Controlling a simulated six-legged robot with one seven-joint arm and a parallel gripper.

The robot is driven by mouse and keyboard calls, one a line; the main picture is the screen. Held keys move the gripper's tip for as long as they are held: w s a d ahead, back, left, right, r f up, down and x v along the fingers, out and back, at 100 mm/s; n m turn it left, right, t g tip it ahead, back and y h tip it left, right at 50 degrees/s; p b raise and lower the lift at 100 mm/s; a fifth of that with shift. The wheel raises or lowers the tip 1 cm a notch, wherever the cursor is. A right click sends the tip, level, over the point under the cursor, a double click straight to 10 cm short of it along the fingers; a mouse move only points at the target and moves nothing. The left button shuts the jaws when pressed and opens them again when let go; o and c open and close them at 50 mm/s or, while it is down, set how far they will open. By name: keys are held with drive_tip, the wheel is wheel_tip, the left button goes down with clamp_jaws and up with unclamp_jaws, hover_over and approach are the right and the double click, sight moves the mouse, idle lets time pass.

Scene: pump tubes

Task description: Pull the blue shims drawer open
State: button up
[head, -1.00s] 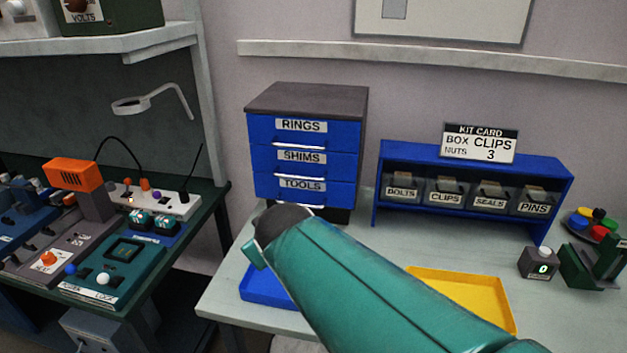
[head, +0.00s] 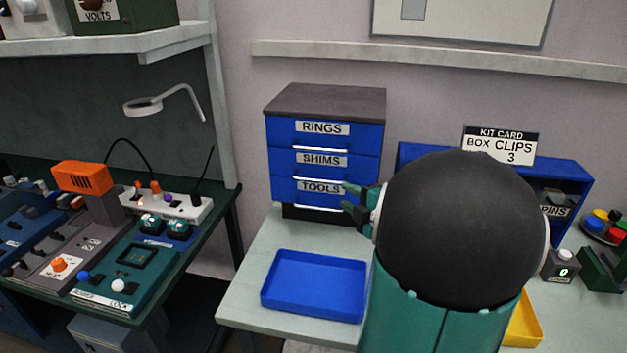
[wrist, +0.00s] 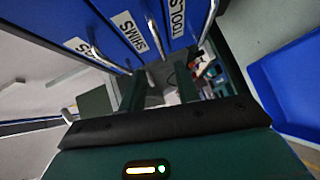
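The blue shims drawer (head: 345,163) is the middle of three blue drawers, labelled SHIMS, and sits flush and shut. Its pale bar handle (head: 320,178) runs along its lower edge. In the wrist view the drawer (wrist: 129,34) and its handle (wrist: 157,45) show at the upper middle, turned sideways. My gripper (head: 348,198) is in front of the cabinet's right side, near the tools drawer's height. Its fingers are apart with nothing between them. In the wrist view the fingers (wrist: 126,88) are below the drawer handles, and I see no contact.
The rings drawer (head: 360,133) is above and the tools drawer (head: 355,194) below, both shut. A blue tray (head: 315,313) lies on the bench before the cabinet. My arm hides much of the blue bin rack (head: 570,172) and the yellow tray (head: 523,325).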

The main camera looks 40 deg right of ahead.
sight(323, 182)
drive_tip(key=w, duration=0.4)
drive_tip(key=w+d+f, duration=0.1)
drive_tip(key=w, duration=0.7)
drive_tip(key=shift+w+d+f, duration=0.15)
drive_tip(key=shift+d+f, duration=0.05)
drive_tip(key=shift+f, duration=0.15)
clamp_jaws()
